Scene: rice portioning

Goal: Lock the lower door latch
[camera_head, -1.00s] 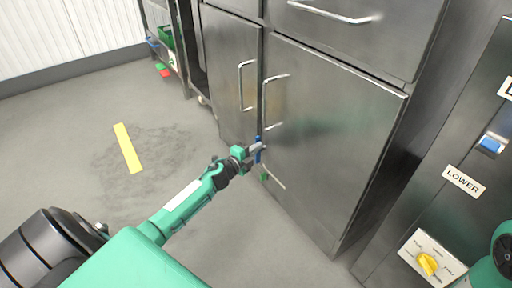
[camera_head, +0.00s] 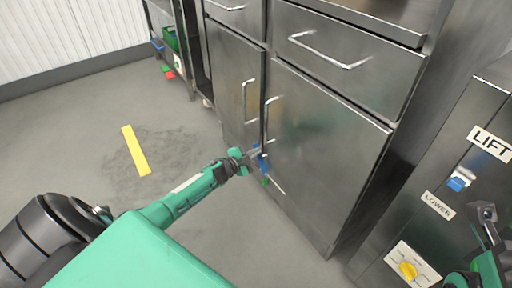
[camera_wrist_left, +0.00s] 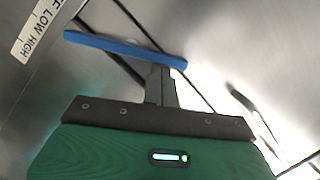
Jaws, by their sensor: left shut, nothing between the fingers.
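The steel lower door (camera_head: 325,160) is closed flush beside its left neighbour door (camera_head: 232,85). The blue latch bar (camera_head: 262,164) sits low at the seam between the two doors. In the left wrist view the blue bar (camera_wrist_left: 105,43) lies across the seam, slightly tilted. My left gripper (camera_head: 254,154) is shut and empty right at the latch. In the left wrist view its fingertips (camera_wrist_left: 159,70) reach the bar's edge; whether they touch cannot be told. My right gripper (camera_head: 488,213) shows partly at the right edge, its jaw unclear.
A label (camera_wrist_left: 38,30) is beside the bar. Vertical door handles (camera_head: 268,115) rise above the latch. A panel with a LIFT label (camera_head: 490,143), LOWER label (camera_head: 437,205), blue switch (camera_head: 459,181) and yellow knob (camera_head: 408,270) stands right.

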